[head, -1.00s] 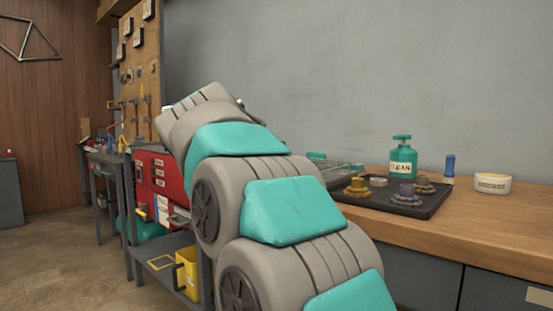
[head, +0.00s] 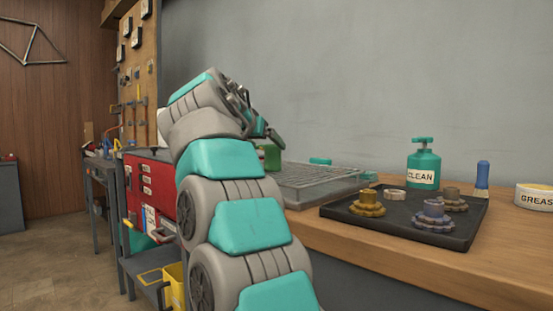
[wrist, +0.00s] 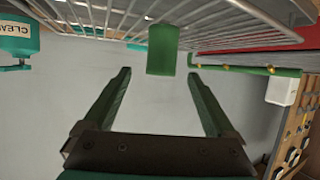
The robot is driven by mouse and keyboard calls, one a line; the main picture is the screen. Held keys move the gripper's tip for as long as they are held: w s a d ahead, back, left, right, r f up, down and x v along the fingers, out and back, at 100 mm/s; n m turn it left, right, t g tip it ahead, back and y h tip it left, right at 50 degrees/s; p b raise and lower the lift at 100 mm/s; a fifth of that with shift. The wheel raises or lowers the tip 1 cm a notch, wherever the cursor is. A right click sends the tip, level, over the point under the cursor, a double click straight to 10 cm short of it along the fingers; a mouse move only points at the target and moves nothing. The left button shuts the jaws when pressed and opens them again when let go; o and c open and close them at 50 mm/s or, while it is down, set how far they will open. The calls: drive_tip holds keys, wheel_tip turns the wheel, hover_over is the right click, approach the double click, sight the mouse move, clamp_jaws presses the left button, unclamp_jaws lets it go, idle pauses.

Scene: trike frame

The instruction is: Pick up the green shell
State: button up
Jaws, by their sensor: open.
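The green shell (head: 272,157) shows as a small green cylinder at the near left end of the wire rack, partly hidden by my arm in the head view. In the wrist view the green shell (wrist: 162,48) stands in front of the wire rack, centred between the lines of my two fingers. My gripper (wrist: 159,72) is open and empty, with one finger to each side of the shell's near end. The fingertips reach about level with that end, and no contact shows. In the head view my gripper (head: 272,134) is just above the shell.
The wire rack (head: 310,180) lies on the wooden bench (head: 400,260). A black tray (head: 345,212) with several gears is right of it, with a teal CLEAN bottle (head: 423,168) behind. A red tool chest (head: 150,183) stands left of my arm. A green rod (wrist: 250,70) crosses the wrist view's right.

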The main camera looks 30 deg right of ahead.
sight(270, 149)
drive_tip(key=p+x, duration=0.1)
drive_tip(key=x, duration=0.5)
drive_tip(key=shift+w+d+f, duration=0.1)
drive_tip(key=shift+w+f, duration=0.05)
drive_tip(key=shift+w, duration=0.1)
clamp_jaws()
idle(0.5)
